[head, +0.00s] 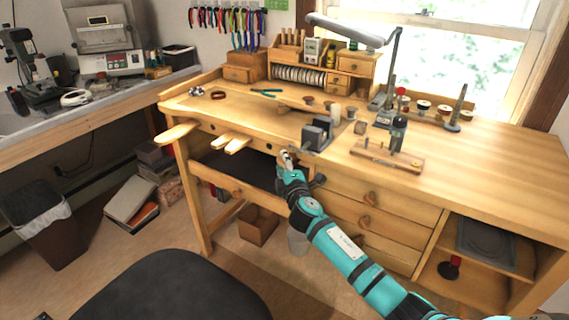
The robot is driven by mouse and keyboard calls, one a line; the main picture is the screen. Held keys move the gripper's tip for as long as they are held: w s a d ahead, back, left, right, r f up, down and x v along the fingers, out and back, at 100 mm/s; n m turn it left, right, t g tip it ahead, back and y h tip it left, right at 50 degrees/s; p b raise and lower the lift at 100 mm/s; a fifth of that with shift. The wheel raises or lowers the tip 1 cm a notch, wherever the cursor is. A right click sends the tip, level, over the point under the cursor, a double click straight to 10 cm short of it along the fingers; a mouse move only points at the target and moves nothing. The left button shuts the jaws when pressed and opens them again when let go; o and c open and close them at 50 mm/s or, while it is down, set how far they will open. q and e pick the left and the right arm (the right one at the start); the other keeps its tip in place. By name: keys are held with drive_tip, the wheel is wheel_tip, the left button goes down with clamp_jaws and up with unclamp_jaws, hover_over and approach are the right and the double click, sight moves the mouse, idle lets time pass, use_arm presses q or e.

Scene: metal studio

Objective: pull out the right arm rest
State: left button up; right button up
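My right arm reaches from the bottom right to the front edge of the wooden workbench. My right gripper (287,157) is at that edge, just below and left of the small grey vise. It is small here and I cannot tell whether its fingers are open or shut. The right arm rest does not show clearly; the gripper and my forearm cover part of the edge there. On the left, a wooden arm rest (175,134) sticks out from the front edge. My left gripper is not in view.
The grey vise (317,134) stands on the bench edge close to my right gripper. A dark tray (233,172) lies below the top, with drawers (370,198) at right. A black chair seat (176,288) is in front. A wooden block with tools (386,156) stands farther right.

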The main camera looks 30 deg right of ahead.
drive_tip(key=shift+w, duration=0.2)
clamp_jaws()
idle(0.4)
